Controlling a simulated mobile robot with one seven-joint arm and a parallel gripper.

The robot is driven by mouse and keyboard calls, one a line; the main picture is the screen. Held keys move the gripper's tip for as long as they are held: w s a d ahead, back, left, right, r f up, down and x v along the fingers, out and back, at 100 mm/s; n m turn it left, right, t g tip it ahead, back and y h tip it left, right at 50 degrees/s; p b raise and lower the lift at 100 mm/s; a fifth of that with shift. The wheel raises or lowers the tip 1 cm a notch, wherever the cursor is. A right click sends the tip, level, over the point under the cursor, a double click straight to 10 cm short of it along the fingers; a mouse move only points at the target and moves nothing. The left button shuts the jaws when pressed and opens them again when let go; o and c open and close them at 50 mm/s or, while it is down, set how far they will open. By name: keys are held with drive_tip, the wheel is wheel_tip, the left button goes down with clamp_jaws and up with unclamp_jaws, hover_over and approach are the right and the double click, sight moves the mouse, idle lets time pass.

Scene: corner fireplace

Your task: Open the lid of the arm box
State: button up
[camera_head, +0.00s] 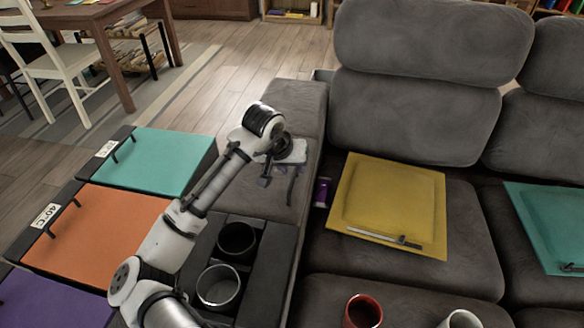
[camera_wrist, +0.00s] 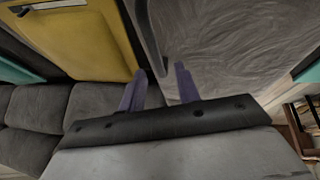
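The arm box is the grey padded armrest between the side tables and the sofa seat, and its lid (camera_head: 292,102) lies flat and looks closed. In the wrist view the lid's grey top (camera_wrist: 235,45) fills the upper right, with a dark edge along its left side. My gripper (camera_head: 278,183) is over the front part of the armrest, pointing down. Its two purplish fingers (camera_wrist: 160,84) are apart with nothing held between them. They appear close to the lid's seat-side edge; whether they touch it I cannot tell. My wrist hides part of the lid.
A black cup-holder console (camera_head: 265,270) with a metal cup (camera_head: 219,287) is in front of the armrest. A small purple item (camera_head: 321,192) sits in the gap. Teal (camera_head: 160,160) and orange (camera_head: 100,235) panels are at left.

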drive_tip(key=shift+w+d+f, duration=0.1)
drive_tip(key=shift+f, duration=0.15)
clamp_jaws()
drive_tip(key=shift+r, duration=0.1)
